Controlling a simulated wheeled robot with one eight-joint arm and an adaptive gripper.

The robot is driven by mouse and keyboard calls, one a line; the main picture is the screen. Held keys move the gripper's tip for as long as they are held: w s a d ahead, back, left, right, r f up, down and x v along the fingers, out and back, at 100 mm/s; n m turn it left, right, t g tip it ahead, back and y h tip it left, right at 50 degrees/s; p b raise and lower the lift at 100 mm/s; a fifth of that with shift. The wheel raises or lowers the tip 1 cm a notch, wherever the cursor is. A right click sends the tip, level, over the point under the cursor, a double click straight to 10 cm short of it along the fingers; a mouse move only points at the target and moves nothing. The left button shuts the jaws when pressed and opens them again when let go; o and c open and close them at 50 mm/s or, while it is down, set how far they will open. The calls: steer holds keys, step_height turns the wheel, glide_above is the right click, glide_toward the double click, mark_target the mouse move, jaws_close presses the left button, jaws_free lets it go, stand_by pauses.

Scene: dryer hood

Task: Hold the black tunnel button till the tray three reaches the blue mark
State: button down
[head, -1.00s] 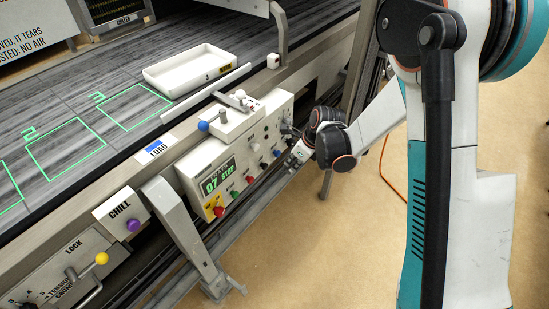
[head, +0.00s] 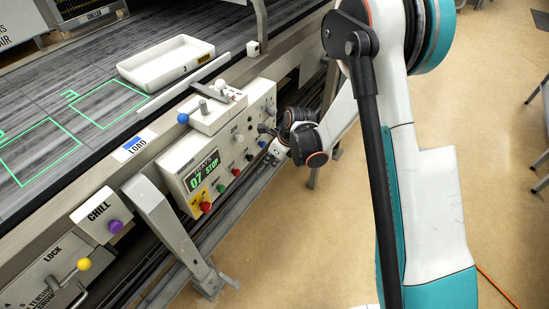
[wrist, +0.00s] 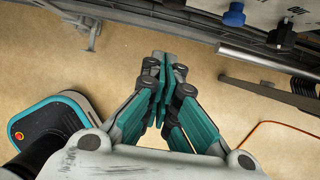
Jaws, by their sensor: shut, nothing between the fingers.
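The white tray (head: 170,66), marked 3, lies on the dark belt beyond the green outline numbered 3. A blue mark (head: 132,143) is on the LOAD label at the belt's near edge. The control box (head: 187,171) below has several coloured buttons, and its display reads 07 STOP. A small dark button (head: 249,156) is on its lower right; I cannot read its label. In the wrist view a black knob (wrist: 281,34) and a blue knob (wrist: 233,14) show at the upper right. My gripper (wrist: 163,62) is shut and empty, apart from the panel; in the head view it is partly hidden.
A purple CHILL button (head: 115,226) and a yellow-knobbed lever (head: 83,264) are at the lower left. A slanted grey leg (head: 165,225) stands before the machine. An orange cable (wrist: 262,126) lies on the open tan floor.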

mark_target(251, 158)
steer(key=w+a+f+b, duration=0.2)
steer(key=w+a+f, duration=0.1)
steer(key=a, duration=0.1)
steer(key=shift+w+a+f+b, duration=0.15)
steer(key=shift+w+f+b, duration=0.05)
steer(key=shift+f+b, duration=0.1)
